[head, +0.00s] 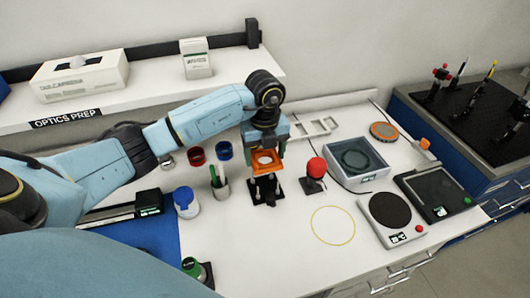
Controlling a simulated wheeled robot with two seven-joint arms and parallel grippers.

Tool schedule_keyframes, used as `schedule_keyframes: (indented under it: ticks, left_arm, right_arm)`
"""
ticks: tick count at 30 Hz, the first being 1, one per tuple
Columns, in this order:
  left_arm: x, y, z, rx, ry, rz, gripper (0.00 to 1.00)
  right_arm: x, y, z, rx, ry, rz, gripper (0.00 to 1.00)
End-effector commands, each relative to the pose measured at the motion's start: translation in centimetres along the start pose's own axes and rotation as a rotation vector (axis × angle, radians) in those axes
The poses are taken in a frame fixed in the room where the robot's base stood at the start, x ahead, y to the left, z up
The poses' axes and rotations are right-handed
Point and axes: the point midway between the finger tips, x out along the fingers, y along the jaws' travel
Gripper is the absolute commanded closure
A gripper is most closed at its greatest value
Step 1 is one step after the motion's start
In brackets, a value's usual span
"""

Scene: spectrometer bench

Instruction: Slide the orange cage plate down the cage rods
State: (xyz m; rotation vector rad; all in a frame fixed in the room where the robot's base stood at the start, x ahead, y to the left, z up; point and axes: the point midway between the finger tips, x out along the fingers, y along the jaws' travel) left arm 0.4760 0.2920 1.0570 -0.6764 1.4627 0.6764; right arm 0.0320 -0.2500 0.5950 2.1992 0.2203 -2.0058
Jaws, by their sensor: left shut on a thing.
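The orange cage plate (277,167) is a square plate with a pale round middle, in the centre of the head view. My left gripper (265,153) comes down from above and is shut on it. A dark mount (266,191) on a black base stands on the white bench straight below the plate. The cage rods are too small and too covered by the gripper and plate to make out, so I cannot tell whether they pass through the plate. My right gripper is not in view.
A red ball-topped device (316,168) stands close on the right, a pen cup (220,187) close on the left. Red (196,156) and blue (224,150) round containers sit behind left. A grey bath (354,160) and round-topped plate (390,211) lie right. The yellow ring (333,207) area is bare.

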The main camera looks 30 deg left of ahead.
Motion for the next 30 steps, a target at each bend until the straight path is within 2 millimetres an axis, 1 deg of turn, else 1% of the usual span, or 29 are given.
schedule_keyframes:
  ticks: [4,8,22,25,30]
  left_arm:
    - [-0.1,0.0,0.1,0.001,-0.001,-0.001,0.53]
    - [0.6,0.0,0.0,0.001,0.000,-0.001,0.53]
    - [4.4,0.0,0.0,0.002,0.000,0.000,0.53]
    - [4.7,0.0,0.1,0.002,0.000,0.000,0.53]
    - [4.8,0.0,0.1,0.002,0.000,-0.001,0.53]
  right_arm:
    - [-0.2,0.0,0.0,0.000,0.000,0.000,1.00]
    - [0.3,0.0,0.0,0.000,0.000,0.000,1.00]
    - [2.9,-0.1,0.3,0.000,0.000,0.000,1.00]
    - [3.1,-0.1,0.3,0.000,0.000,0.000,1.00]
    - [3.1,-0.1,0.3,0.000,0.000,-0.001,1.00]
